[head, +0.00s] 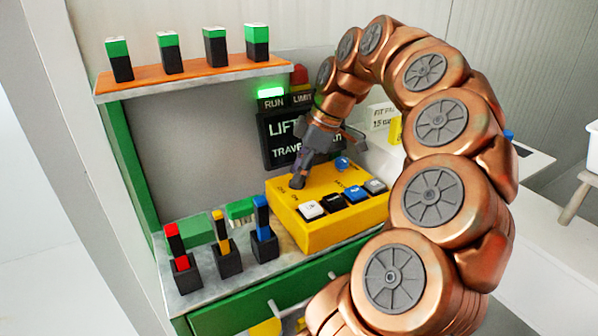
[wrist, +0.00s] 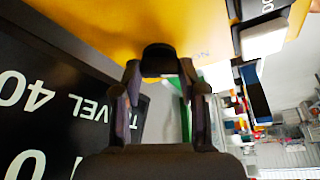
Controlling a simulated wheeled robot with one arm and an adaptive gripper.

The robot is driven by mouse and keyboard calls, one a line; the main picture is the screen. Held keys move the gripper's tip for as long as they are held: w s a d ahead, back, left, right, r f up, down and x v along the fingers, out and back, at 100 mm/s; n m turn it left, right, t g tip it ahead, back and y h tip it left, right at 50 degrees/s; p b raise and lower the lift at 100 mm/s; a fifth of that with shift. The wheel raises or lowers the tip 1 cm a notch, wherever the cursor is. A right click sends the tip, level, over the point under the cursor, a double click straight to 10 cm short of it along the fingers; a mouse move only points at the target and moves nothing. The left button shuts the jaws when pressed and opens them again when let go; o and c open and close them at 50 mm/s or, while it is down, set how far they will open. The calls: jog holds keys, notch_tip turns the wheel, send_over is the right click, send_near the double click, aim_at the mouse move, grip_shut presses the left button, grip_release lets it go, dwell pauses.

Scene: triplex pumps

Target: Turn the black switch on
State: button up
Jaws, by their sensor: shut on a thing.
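A yellow control box (head: 330,238) sits on the bench in the middle of the head view. It also fills the top of the wrist view (wrist: 90,22). My gripper (head: 298,180) reaches down to the far left part of its top face. In the wrist view my gripper (wrist: 160,72) has its two fingers on either side of the black switch (wrist: 158,56), shut on it. Small lettering shows on the yellow face beside the switch. In the head view the fingers mostly hide the switch, and I cannot tell its turned position.
White, black, blue and grey push buttons (head: 343,200) line the box's front, with a blue knob (head: 342,163) behind. A black sign (head: 280,128) stands behind under a lit green lamp (head: 270,92). Red, yellow and blue handled blocks (head: 222,245) stand left. An orange shelf (head: 200,75) holds several green-topped blocks.

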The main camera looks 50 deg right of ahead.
jog(key=o, duration=1.1)
jog(key=shift+o, duration=0.2)
jog(key=shift+m, duration=0.3)
jog(key=shift+s+m+t+h+p, duration=0.1)
jog(key=shift+m+t+h+p, duration=0.35)
jog(key=shift+m, duration=0.75)
jog(key=m+h+p, duration=0.1)
jog(key=m+p, duration=0.1)
jog(key=m, duration=0.1)
jog(key=shift+a+r+p, duration=0.1)
jog(key=shift+r+p, duration=0.05)
jog(key=shift+p, duration=0.2)
jog(key=m+h+p, duration=0.1)
jog(key=m+p, duration=0.2)
jog(key=shift+r+h+p, duration=0.1)
jog(key=shift+h+p, duration=0.15)
jog(key=shift+p, duration=0.15)
jog(key=m+p, duration=0.2)
jog(key=p, duration=0.1)
jog(key=shift+a+m+h, duration=0.15)
jog(key=shift+m+h, duration=0.25)
jog(key=shift+m, duration=0.3)
